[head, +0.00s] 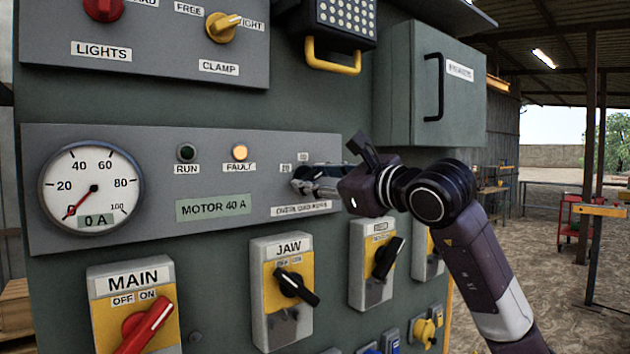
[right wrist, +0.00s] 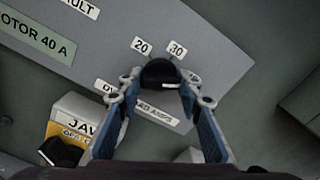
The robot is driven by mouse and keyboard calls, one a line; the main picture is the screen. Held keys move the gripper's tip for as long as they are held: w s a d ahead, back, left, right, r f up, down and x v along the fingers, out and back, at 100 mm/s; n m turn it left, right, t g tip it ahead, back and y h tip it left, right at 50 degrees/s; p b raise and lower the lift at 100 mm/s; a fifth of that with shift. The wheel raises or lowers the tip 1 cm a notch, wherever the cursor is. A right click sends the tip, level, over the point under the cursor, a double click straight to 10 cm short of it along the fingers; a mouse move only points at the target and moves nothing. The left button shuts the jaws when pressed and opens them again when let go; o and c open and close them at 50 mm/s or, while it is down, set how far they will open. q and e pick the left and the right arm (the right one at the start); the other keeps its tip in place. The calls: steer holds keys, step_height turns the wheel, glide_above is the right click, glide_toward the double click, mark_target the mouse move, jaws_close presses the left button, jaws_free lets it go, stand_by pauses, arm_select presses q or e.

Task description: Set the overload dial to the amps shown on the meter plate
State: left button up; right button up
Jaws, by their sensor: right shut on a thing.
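The green plate (head: 213,207) reads MOTOR 40 A; part of it shows in the right wrist view (right wrist: 35,38). The overload dial is a black knob (right wrist: 158,72) with 20 and 30 labels above it. Its other numbers are mostly hidden by my fingers, and I cannot tell where its pointer stands. The overload amps label (right wrist: 157,116) lies below the knob, partly covered. My right gripper (head: 303,181) reaches in from the right, shut on the knob, with one finger on each side in the right wrist view (right wrist: 159,91). My left gripper is not in view.
The round meter (head: 91,187) reads 0 A. The FAULT lamp (head: 240,152) glows amber; the RUN lamp (head: 187,152) is dark. Below stand the MAIN (head: 133,278) and JAW (head: 282,247) switches. A grey box (head: 443,85) with a handle juts out at upper right.

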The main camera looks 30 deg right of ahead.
stand_by(0.3)
steer(key=o, duration=1.2)
steer(key=shift+c, duration=0.2)
steer(key=shift+s, duration=0.25)
steer(key=s, duration=1.1)
steer(key=shift+s+d, duration=0.25)
steer(key=shift+d, duration=0.2)
